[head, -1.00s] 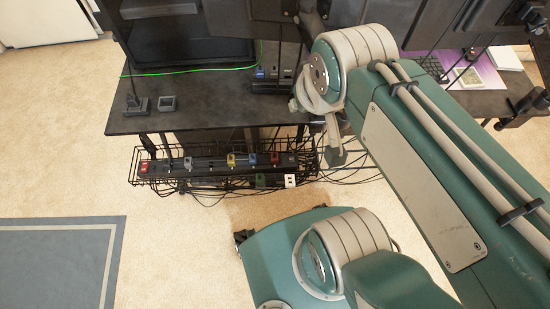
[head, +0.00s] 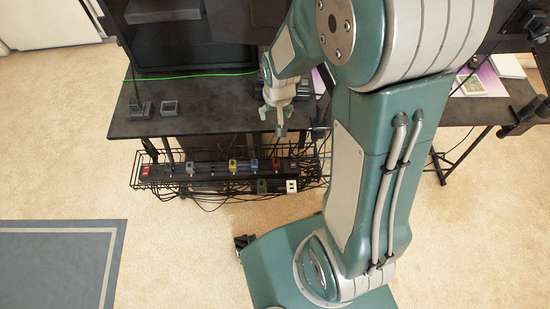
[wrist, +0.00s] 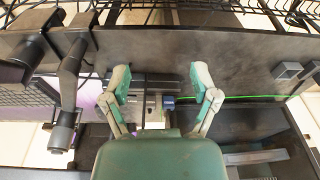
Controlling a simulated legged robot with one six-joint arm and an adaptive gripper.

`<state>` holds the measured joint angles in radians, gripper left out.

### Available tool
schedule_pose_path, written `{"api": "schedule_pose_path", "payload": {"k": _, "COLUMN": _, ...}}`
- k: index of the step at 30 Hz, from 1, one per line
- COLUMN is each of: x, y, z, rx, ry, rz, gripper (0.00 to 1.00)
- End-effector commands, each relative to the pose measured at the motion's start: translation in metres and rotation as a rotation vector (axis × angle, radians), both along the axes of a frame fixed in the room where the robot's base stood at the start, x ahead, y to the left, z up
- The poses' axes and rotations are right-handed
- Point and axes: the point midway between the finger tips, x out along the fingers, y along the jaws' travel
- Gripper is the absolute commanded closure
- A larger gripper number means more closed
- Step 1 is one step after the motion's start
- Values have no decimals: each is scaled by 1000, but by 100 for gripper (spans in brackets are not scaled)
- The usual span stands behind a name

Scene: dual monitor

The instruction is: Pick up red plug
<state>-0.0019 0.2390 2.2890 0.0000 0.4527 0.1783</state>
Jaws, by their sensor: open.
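A small red plug (head: 146,170) sits at the left end of a dark power strip (head: 207,168) in the head view. The strip lies in a black wire basket (head: 133,181) below the desk's front edge. My gripper (head: 281,131) is over the front part of the desk, above and to the right of the strip. In the wrist view my gripper (wrist: 160,78) has its two fingers spread, with nothing between them. I cannot make out the red plug in the wrist view.
Other coloured plugs sit along the strip, among them a yellow one (head: 232,166). A white plug (head: 291,185) and loose cables are at the basket's right. The dark desk (head: 210,105) carries a small grey block (head: 169,107).

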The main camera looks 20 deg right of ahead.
Motion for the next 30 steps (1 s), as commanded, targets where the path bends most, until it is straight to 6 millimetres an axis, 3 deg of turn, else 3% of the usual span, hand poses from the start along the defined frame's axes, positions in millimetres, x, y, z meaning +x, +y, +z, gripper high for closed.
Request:
{"api": "schedule_pose_path", "payload": {"k": 1, "x": 2, "y": 0, "z": -21, "rx": 1, "ry": 27, "rz": -9, "gripper": 23}}
{"api": "schedule_pose_path", "payload": {"k": 6, "x": 6, "y": 0, "z": -81, "rx": 5, "ry": 88, "rz": -40, "gripper": 23}}
{"api": "schedule_pose_path", "payload": {"k": 12, "x": 1, "y": 0, "z": -143, "rx": 7, "ry": 143, "rz": -73, "gripper": 23}}
{"api": "schedule_pose_path", "payload": {"k": 30, "x": -4, "y": 0, "z": -217, "rx": 6, "ry": 162, "rz": -85, "gripper": 23}}
